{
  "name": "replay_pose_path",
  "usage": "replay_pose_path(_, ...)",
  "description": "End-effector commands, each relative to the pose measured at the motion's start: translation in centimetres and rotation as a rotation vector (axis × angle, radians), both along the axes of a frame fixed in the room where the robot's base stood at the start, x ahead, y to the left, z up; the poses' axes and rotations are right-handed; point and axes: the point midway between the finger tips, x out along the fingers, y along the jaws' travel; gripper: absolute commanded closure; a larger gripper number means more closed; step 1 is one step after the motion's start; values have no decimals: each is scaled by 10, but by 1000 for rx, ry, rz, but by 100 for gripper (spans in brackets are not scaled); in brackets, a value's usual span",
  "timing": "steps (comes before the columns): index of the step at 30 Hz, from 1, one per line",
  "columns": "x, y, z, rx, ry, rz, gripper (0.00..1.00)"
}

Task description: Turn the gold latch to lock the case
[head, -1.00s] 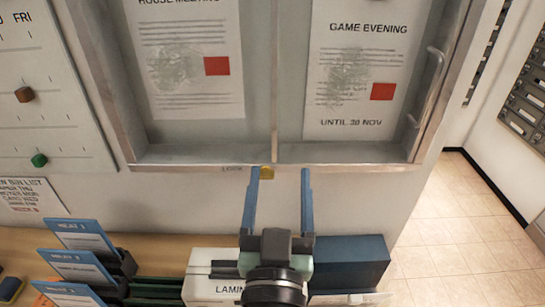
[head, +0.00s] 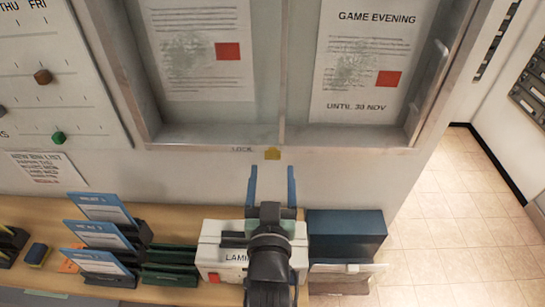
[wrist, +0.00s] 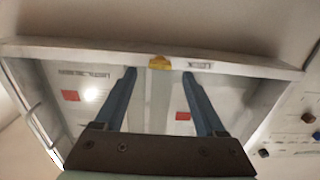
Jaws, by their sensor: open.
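The glass-fronted notice case (head: 205,137) hangs on the wall, its metal frame running across the head view. The small gold latch (head: 272,153) sits on its bottom edge, by the centre bar, with a faint "LOCK" label to its left. The latch also shows in the wrist view (wrist: 159,62). My gripper (head: 272,170) is open and empty, its two blue fingers pointing up just below the latch, one to each side. In the wrist view the fingertips (wrist: 159,73) straddle the latch with clear gaps. I cannot tell the latch's exact turn angle.
Below is a wooden shelf (head: 190,210) with a white laminator (head: 210,250), a dark blue box (head: 346,228) and several blue-topped card holders (head: 103,210). A board with coloured sliders (head: 50,75) is on the left wall. Tiled floor (head: 450,220) lies open at right.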

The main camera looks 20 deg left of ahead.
Motion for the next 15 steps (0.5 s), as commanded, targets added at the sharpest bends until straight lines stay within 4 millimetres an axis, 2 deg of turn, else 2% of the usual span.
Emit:
replay_pose_path(6,27,8,1,2,1,0,28)
replay_pose_path(15,36,10,0,1,-1,0,28)
